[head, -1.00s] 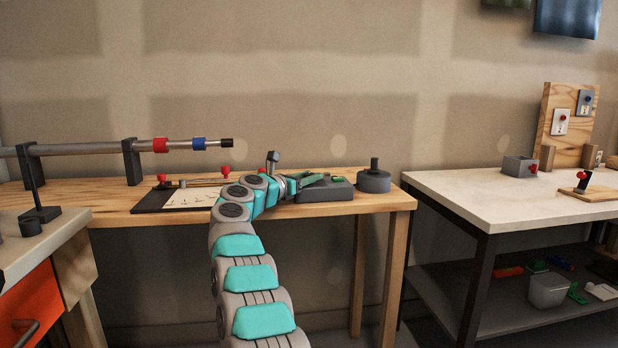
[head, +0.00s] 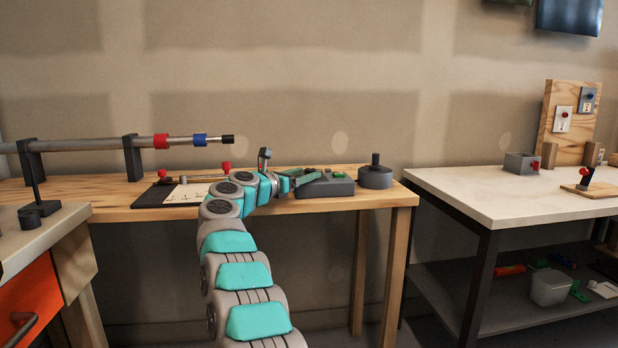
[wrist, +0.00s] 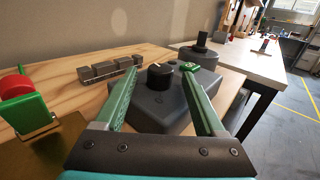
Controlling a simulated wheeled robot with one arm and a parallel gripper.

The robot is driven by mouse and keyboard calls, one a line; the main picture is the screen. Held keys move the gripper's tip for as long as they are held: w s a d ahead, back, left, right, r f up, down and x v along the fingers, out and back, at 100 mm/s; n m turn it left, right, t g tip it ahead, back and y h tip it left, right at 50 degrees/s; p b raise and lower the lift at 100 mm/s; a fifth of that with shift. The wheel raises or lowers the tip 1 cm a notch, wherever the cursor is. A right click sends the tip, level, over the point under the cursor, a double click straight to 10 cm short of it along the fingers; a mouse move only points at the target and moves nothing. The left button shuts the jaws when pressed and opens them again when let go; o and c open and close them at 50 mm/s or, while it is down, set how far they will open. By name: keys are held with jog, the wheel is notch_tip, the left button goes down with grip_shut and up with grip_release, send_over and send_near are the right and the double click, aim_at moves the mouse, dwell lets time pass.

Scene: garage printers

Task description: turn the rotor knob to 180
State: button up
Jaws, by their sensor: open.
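A black round knob (wrist: 160,77) with a white mark on its top stands on a dark grey box (wrist: 165,108), which also carries a green button (wrist: 190,66). The box (head: 328,189) is on the wooden bench in the head view, where my arm hides the knob. My gripper (wrist: 158,82) is open. Its two green fingers reach over the box in the wrist view, one on each side of the knob, with gaps between fingers and knob. In the head view my gripper (head: 305,177) is at the left part of the box. I cannot read any scale around the knob.
A round grey base with a post (head: 375,176) stands right of the box. A row of grey blocks (wrist: 108,70) and a green dispenser with a red roll (wrist: 20,97) lie left in the wrist view. A pale table (head: 500,195) is to the right, beyond a gap.

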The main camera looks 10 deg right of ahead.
jog(key=b+v, duration=0.1)
jog(key=v, duration=0.4)
jog(key=shift+w+r, duration=0.1)
